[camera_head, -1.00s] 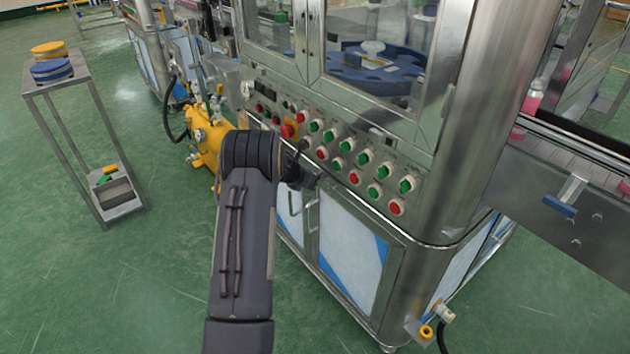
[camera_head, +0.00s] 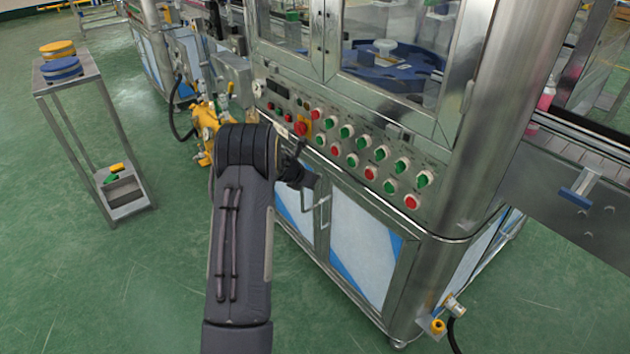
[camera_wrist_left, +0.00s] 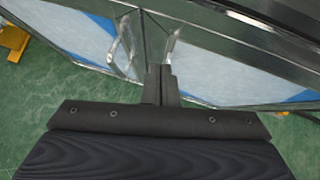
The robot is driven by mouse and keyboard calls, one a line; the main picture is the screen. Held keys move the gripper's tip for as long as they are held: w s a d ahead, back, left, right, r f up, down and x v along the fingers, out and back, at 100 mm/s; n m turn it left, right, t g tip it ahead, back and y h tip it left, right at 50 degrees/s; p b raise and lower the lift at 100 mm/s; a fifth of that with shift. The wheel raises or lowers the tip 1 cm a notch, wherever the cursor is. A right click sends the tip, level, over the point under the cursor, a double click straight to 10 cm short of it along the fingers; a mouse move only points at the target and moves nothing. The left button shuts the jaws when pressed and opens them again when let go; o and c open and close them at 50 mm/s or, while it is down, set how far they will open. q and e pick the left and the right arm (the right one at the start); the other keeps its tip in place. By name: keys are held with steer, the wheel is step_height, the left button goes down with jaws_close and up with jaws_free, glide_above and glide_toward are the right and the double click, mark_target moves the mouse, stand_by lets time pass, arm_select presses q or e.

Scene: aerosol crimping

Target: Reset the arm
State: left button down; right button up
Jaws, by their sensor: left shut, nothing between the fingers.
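My left arm comes up from the bottom of the head view. My left gripper (camera_head: 303,172) is small and dark there, partly hidden behind my wrist, in front of the machine's panel and cabinet doors. In the left wrist view the left gripper (camera_wrist_left: 161,72) is shut with nothing between its fingers. Its tips point towards the metal door handles (camera_wrist_left: 130,50); I cannot tell the exact gap. My right gripper is not in view.
The steel machine's panel (camera_head: 350,160) has several red and green buttons. A conveyor (camera_head: 580,185) extends at right. A metal stand (camera_head: 110,130) with blue and yellow discs stands at left. Yellow equipment (camera_head: 205,125) is behind my wrist. Green floor is clear at lower left.

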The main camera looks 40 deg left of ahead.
arm_select(q)
steer(key=a+v, duration=0.1)
steer(key=v, duration=0.6)
steer(key=shift+s+a+p, duration=0.25)
steer(key=shift+p, duration=0.15)
steer(key=shift+r, duration=0.15)
